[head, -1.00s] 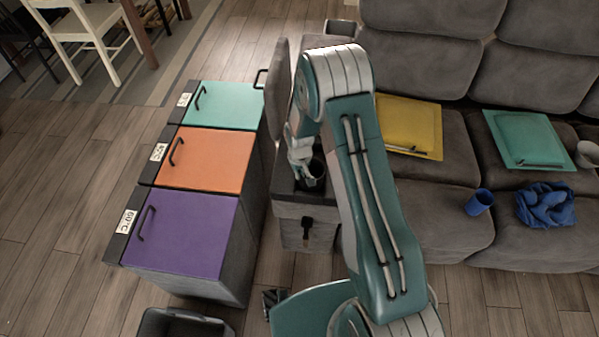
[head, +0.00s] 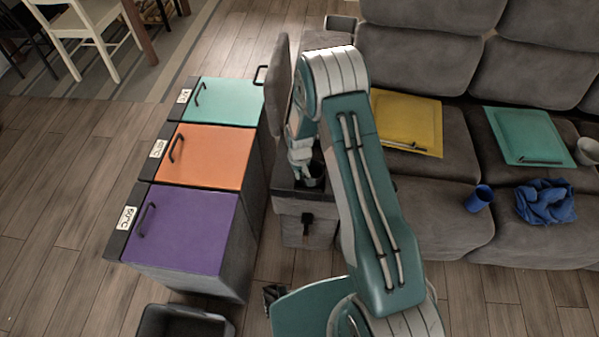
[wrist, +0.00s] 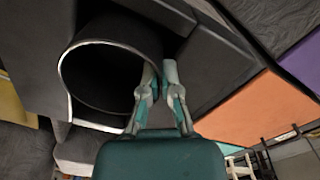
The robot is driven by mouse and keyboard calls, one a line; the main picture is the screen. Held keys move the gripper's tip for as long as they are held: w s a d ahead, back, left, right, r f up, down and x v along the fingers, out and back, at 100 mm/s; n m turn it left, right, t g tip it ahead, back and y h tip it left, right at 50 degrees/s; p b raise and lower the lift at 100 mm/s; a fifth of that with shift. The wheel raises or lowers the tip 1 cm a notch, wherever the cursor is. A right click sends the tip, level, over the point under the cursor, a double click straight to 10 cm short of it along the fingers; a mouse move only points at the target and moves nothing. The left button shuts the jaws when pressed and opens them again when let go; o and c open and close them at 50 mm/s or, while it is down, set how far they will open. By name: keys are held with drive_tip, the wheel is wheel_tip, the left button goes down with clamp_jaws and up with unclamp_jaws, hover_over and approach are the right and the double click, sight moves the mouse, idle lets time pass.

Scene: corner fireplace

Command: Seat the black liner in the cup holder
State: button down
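The black liner (wrist: 100,75) is a dark round cup with a pale rim, filling the left half of the wrist view. In the head view the liner (head: 316,172) stands roughly upright at the sofa's console. My gripper (wrist: 160,75) has one finger inside and one outside the liner's wall, pinching it near the rim. In the head view my gripper (head: 300,165) is at the liner's left side. The cup holder is in the dark console top (head: 286,184), hidden by the liner and my arm. I cannot tell how deep the liner sits.
Bins with teal (head: 228,101), orange (head: 205,156) and purple (head: 188,228) lids stand left of the console. An upright grey panel (head: 277,90) rises behind it. The sofa holds a yellow board (head: 408,120), a teal board (head: 528,134), a blue cup (head: 479,199) and a blue cloth (head: 545,202).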

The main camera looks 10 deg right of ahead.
drive_tip(key=shift+f, duration=0.55)
drive_tip(key=c, duration=0.7)
unclamp_jaws()
wheel_tip(320, 180, up, 12)
drive_tip(key=shift+f, duration=0.1)
